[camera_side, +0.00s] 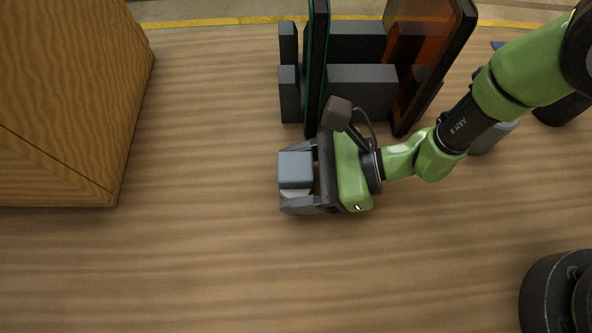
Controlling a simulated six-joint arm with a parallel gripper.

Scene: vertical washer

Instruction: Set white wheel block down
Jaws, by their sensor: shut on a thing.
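My gripper (296,178) is in the middle of the camera_side view, pointing left. Its two dark fingers are shut on the white wheel block (295,188).
Behind my gripper stands a rack of dark grey blocks (360,88) with upright dark panels, one orange and see-through (420,55). A large wooden box (70,100) fills the upper left. The table's front and left middle are clear.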

